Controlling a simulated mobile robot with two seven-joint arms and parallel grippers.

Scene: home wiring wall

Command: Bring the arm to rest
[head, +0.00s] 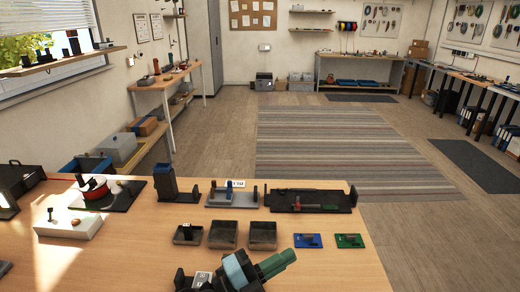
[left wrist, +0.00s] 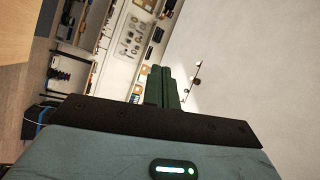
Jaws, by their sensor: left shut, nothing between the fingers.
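My left gripper (head: 290,256) reaches in at the bottom middle of the head view, over the near part of the wooden table (head: 130,262). Its green fingers point to the right and slightly away. In the left wrist view the fingers of this gripper (left wrist: 162,72) are together, with nothing between them. Beyond them are a pale bare wall and shelving, seen turned on their side. My right gripper is in neither view.
Dark trays (head: 223,235) and small blue (head: 308,241) and green (head: 350,241) boards lie just beyond the gripper. A tool rack (head: 310,200) stands at the table's far edge. A white box (head: 68,224) is at left. A striped rug (head: 340,150) covers open floor.

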